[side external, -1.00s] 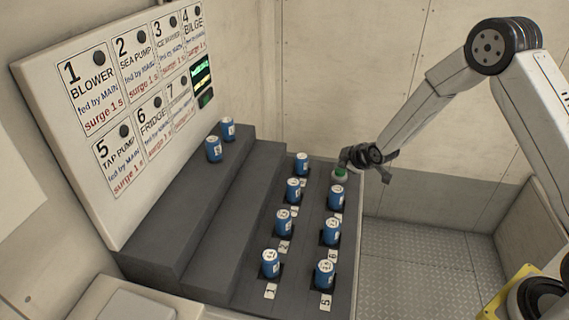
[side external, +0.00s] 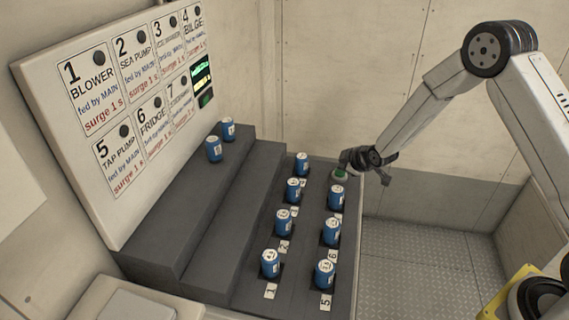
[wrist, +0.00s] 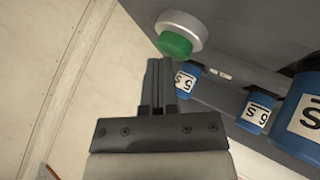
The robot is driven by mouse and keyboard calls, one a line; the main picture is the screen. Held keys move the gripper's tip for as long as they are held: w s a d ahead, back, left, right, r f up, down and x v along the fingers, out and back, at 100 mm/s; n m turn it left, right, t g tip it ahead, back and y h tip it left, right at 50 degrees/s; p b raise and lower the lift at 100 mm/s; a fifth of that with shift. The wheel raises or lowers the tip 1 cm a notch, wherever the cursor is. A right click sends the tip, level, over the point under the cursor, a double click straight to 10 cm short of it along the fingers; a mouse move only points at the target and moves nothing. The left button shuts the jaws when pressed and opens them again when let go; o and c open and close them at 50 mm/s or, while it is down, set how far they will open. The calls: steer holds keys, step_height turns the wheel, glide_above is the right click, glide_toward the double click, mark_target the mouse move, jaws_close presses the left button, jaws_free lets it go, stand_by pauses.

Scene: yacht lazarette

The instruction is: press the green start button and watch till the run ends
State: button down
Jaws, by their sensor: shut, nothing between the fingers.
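The green start button (side external: 340,175) sits in a pale round collar at the far right end of the dark stepped bench. It also shows in the wrist view (wrist: 175,44), just ahead of my fingertips. My gripper (side external: 343,162) is shut and empty, its tips right at the button; I cannot tell whether they touch it. The wrist view shows the two fingers (wrist: 160,66) together. A white panel (side external: 50,115) carries numbered cards such as BLOWER (side external: 88,88), each with a dark round lamp. A small screen (side external: 202,76) on it shows green and yellow lines.
Several blue cylinders stand in two rows on the lowest step, with number tags; the nearest to the button is this one (side external: 337,196). Two more blue cylinders (side external: 214,149) stand on the top step. Open floor (side external: 410,250) lies to the right.

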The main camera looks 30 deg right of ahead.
steer(key=shift+r, duration=0.85)
steer(key=shift+r, duration=0.1)
stand_by(0.3)
steer(key=shift+r, duration=2.45)
steer(key=s+a+r+m+g, duration=0.1)
steer(key=s+a+m+g, duration=0.1)
steer(key=s, duration=0.7)
steer(key=s+a+r+m+g, duration=0.1)
steer(key=s+a+m+g, duration=0.1)
steer(key=s, duration=0.7)
steer(key=s+a+r+m+g, duration=0.1)
steer(key=s+m, duration=0.3)
steer(key=s, duration=0.5)
steer(key=shift+a+r+g, duration=0.4)
steer(key=shift+r+g, duration=0.2)
steer(key=shift+g, duration=0.2)
